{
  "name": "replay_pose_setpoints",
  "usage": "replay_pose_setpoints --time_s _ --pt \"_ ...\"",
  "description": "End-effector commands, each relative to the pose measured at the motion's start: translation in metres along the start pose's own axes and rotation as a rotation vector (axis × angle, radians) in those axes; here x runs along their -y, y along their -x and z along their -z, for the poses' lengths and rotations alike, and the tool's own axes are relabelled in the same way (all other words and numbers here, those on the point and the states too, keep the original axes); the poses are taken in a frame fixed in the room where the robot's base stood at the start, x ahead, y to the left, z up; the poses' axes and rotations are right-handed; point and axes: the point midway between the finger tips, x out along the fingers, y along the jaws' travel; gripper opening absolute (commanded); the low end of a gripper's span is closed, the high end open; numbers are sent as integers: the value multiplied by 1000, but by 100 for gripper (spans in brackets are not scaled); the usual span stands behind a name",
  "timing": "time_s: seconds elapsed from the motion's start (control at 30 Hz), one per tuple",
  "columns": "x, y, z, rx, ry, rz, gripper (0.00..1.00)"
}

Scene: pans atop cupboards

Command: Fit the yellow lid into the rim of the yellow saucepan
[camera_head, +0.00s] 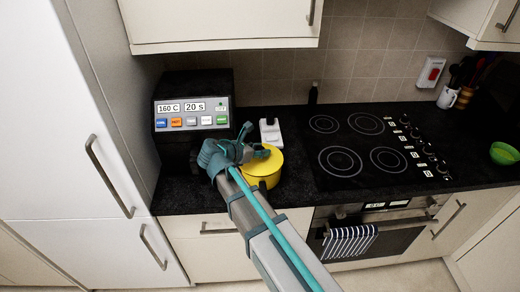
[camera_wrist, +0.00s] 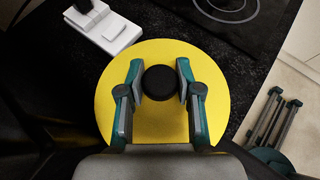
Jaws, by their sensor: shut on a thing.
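The yellow lid (camera_wrist: 160,57) fills the middle of the wrist view as a round disc with a black knob (camera_wrist: 159,82) at its centre. My gripper (camera_wrist: 158,80) has its two fingers on either side of the knob, shut on it. In the head view my gripper (camera_head: 256,154) is over the top of the yellow saucepan (camera_head: 263,180), which stands on the black worktop. The lid (camera_head: 268,160) is at the pan's top there. I cannot tell whether it sits inside the rim or just above it, as the rim is hidden.
A white device (camera_head: 270,132) stands right behind the saucepan. A control box (camera_head: 194,112) with coloured buttons is at the left, and the black hob (camera_head: 358,145) lies to the right. A green bowl (camera_head: 503,154) is at the far right.

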Motion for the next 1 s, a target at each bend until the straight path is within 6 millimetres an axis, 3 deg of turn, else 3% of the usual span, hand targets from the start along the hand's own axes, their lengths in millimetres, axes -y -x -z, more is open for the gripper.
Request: replay_pose_setpoints --time_s 0.4,0.43,0.6,1.0 --pt "0 -5 9 0 1 0 0" --pt "0 -5 9 1 0 0 36" --pt "0 -4 8 0 0 0 63" --pt "0 0 8 0 0 0 63"
